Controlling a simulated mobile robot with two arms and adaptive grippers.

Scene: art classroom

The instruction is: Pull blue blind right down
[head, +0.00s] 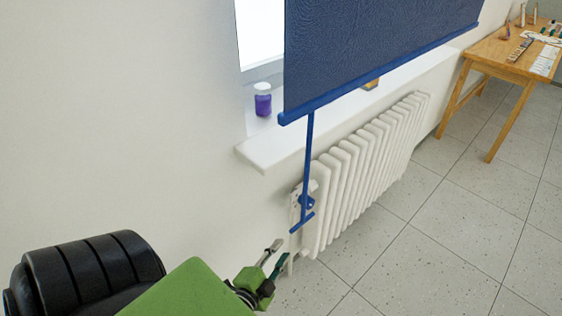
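The blue blind (365,45) hangs partly down over the window, with a blue bar (375,82) along its lower edge. That edge hangs at about the height of the sill. A blue pull rod (308,155) hangs from the bar's left end and finishes in a short crosspiece handle (302,222). My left gripper (277,255) is below and left of the handle in the picture. Its fingers are spread, with nothing between them, and it looks apart from the handle. My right gripper is not in the view.
A white radiator (365,170) stands under the white sill (270,150), just behind the rod. A purple jar (262,100) with a pale lid stands on the sill. A wooden table (497,55) with art supplies is at the upper right. The tiled floor (430,240) is clear.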

